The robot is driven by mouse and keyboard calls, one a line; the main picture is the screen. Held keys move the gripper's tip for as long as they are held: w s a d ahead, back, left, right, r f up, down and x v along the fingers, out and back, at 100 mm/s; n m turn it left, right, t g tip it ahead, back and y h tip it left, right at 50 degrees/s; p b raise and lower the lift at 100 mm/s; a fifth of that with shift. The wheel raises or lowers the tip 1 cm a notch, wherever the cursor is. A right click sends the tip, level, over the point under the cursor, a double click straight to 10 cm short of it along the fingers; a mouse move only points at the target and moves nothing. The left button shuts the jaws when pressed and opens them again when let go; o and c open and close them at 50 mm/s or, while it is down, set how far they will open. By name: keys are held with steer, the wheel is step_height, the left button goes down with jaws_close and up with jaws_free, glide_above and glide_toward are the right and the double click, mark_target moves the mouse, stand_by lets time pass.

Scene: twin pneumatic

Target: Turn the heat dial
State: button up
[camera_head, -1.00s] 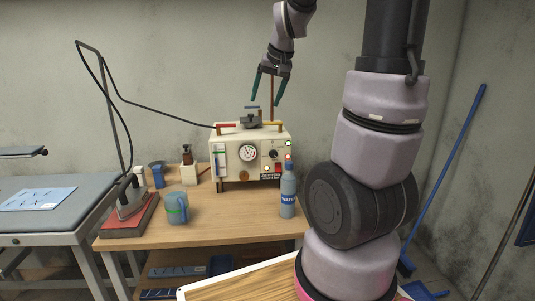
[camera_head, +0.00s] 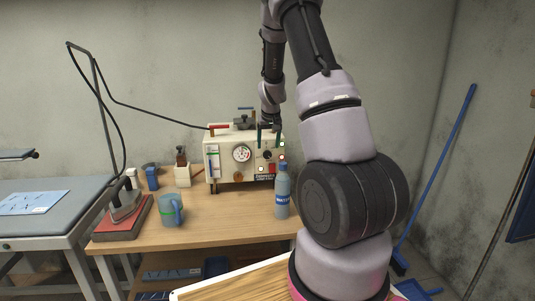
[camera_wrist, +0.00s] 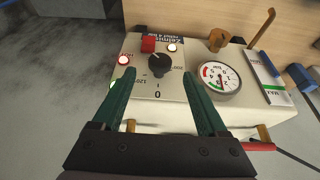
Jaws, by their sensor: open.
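The heat dial (camera_wrist: 159,64) is a round black knob on the front panel of a cream steam unit (camera_head: 226,175). A printed scale with 0, 120 and 200 surrounds it. In the head view the dial (camera_head: 267,155) is small, just below my fingers. My gripper (camera_wrist: 159,74) is open, its two green fingers spread, and in the wrist view the dial appears between the fingertips. The gripper (camera_head: 268,144) also shows at the unit's right front in the head view. I see no contact; the depth gap to the knob is hard to judge.
Near the dial are a red switch (camera_wrist: 148,44) and lit lamps (camera_wrist: 124,60). A pressure gauge (camera_head: 242,153) sits to its left in the head view. A water bottle (camera_head: 282,192) stands close in front of the unit. A mug (camera_head: 171,211) and iron (camera_head: 124,205) stand left.

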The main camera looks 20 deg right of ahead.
mark_target(268, 152)
steer(key=shift+x, duration=2.75)
jaws_close()
